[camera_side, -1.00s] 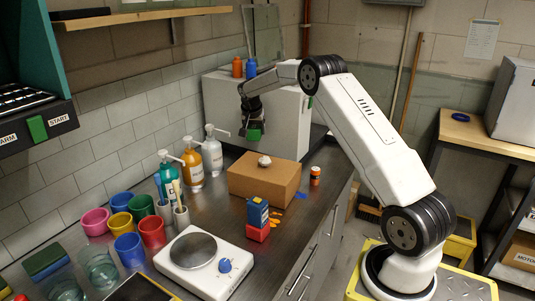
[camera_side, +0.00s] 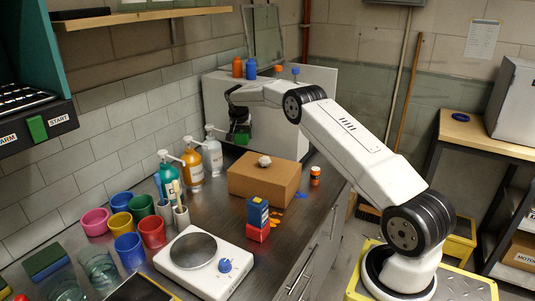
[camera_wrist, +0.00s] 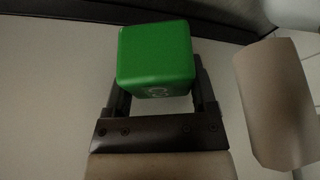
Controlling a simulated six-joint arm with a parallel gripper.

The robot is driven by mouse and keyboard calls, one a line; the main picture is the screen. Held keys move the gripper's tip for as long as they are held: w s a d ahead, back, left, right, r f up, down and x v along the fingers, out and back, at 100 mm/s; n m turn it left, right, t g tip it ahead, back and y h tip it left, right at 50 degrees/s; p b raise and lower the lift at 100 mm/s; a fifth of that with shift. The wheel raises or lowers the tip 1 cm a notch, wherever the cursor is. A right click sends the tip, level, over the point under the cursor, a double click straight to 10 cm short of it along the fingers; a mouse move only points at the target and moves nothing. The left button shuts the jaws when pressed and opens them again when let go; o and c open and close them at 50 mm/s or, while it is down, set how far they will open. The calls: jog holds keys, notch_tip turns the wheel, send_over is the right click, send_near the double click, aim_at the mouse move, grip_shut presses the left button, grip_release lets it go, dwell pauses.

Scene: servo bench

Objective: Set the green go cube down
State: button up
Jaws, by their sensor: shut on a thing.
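The green cube (camera_side: 242,138) is held at the end of my arm, in front of the white cabinet at the back of the bench. My gripper (camera_side: 239,128) is shut on it. In the wrist view the green cube (camera_wrist: 155,55) sits between the two dark fingers, with a faint pale mark on its near face. A pale surface lies behind it there. In the side view I cannot tell how far the cube is above the bench, or whether it touches anything.
The white cabinet (camera_side: 270,125) carries two small bottles. Three pump bottles stand left of my gripper, the nearest one white (camera_side: 214,145). A cardboard box (camera_side: 262,186) with a pale lump on top stands in front.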

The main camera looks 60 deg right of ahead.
aim_at(241, 139)
jog(key=shift+f, duration=2.3)
jog(key=shift+f, duration=2.2)
jog(key=shift+f, duration=0.2)
jog(key=o, duration=1.3)
jog(key=shift+r, duration=0.1)
jog(key=shift+v, duration=6.1)
